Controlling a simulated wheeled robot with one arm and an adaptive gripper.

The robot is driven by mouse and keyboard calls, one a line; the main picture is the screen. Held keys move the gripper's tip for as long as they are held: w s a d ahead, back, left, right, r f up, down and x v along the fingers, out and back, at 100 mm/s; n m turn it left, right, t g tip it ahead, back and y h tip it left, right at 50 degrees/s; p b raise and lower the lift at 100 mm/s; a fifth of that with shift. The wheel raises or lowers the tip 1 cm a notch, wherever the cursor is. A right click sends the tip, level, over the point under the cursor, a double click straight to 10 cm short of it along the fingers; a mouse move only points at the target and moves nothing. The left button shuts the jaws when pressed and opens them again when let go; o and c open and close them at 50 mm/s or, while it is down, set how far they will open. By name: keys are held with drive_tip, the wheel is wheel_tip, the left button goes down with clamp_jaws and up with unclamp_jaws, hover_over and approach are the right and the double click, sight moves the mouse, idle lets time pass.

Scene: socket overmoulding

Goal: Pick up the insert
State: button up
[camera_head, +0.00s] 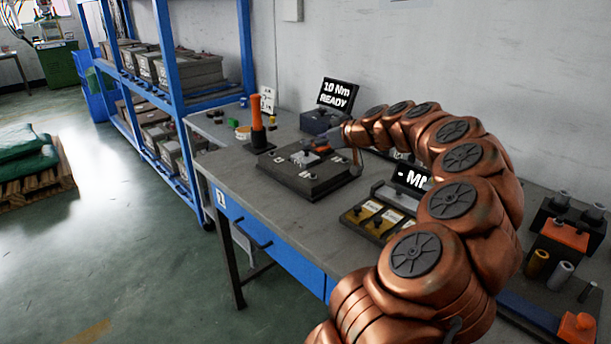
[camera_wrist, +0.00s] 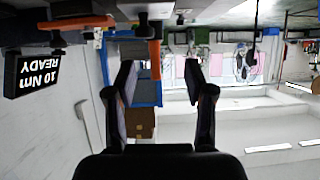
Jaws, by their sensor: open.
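I cannot tell for sure which part is the insert. A brass-coloured cylinder (camera_head: 537,263) and a grey cylinder (camera_head: 560,274) stand in a dark holder at the right of the bench in the head view. My gripper (camera_head: 312,147) is small in the head view, at the end of the copper arm, over or near a dark fixture plate (camera_head: 305,180), well left of those cylinders. In the wrist view, which is upside down, my gripper (camera_wrist: 163,80) has its two dark fingers apart with nothing held between them.
A "10 Nm READY" display (camera_head: 337,95) stands behind the plate; it also shows in the wrist view (camera_wrist: 38,70). An orange post (camera_head: 257,115) stands left of the plate. Gold blocks (camera_head: 370,215) sit in a tray beside my arm. A blue shelf (camera_head: 165,60) holds boxes.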

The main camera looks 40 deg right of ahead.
sight(305, 157)
drive_tip(key=shift+s+d+f, duration=0.25)
drive_tip(key=shift+d+f, duration=0.25)
drive_tip(key=shift+d, duration=0.35)
drive_tip(key=shift+w+d+f, duration=0.1)
drive_tip(key=shift+w+d, duration=0.05)
drive_tip(key=shift+d, duration=0.05)
drive_tip(key=shift+x, duration=1.05)
drive_tip(key=shift+f+x, duration=0.2)
drive_tip(key=shift+x, duration=2.35)
drive_tip(key=shift+a, duration=0.1)
clamp_jaws()
